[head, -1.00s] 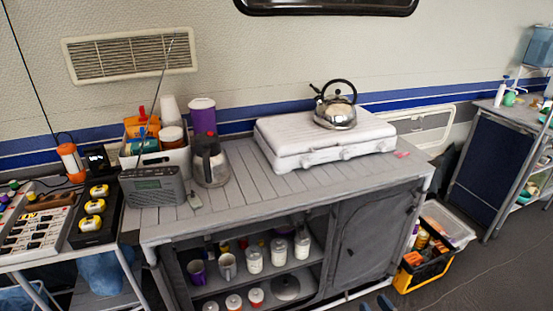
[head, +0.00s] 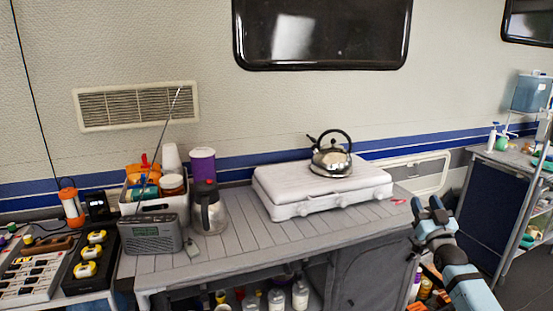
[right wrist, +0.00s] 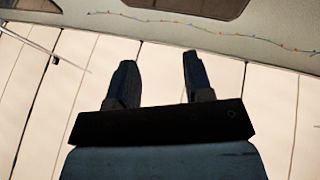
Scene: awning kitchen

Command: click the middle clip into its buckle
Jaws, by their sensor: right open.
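I cannot make out the middle clip or its buckle in either view. My right gripper (head: 428,205) is raised at the right of the head view, beside the right end of the grey slatted counter, with its fingers pointing up. It is open and empty. In the right wrist view its two dark fingers (right wrist: 158,68) stand apart against pale panels, with nothing between them. My left gripper is not in view.
A side table with yellow devices (head: 90,252) stands left. A shelf unit (head: 485,203) stands right. A string of coloured lights (right wrist: 200,25) crosses the wrist view.

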